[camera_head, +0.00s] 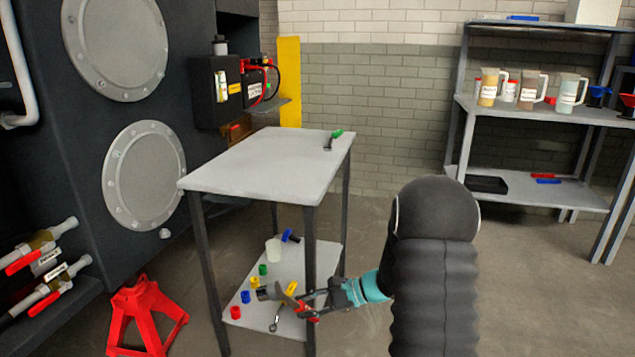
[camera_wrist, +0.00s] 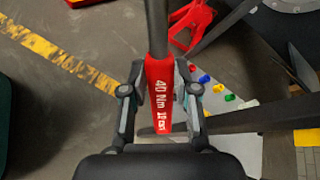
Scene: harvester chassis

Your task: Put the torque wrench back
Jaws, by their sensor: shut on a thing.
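My gripper (camera_head: 308,300) is shut on the torque wrench (camera_wrist: 160,95). The wrench has a red handle marked "40 Nm" and a dark grey shaft, and the jaws close on the handle from both sides in the wrist view. The shaft runs up out of the top of that view, so its far end is hidden there. In the head view the gripper is low, in front of the table's right side, and the wrench (camera_head: 270,293) points left across the view of the lower shelf. I cannot tell its exact distance from the table legs.
The grey table (camera_head: 250,165) bears a green-handled tool (camera_head: 332,140); most of its top is bare. Its lower shelf (camera_head: 310,262) holds several coloured caps and a white cup (camera_head: 273,250). A red jack stand (camera_head: 146,318) stands left. A rack (camera_head: 530,185) with jugs is back right.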

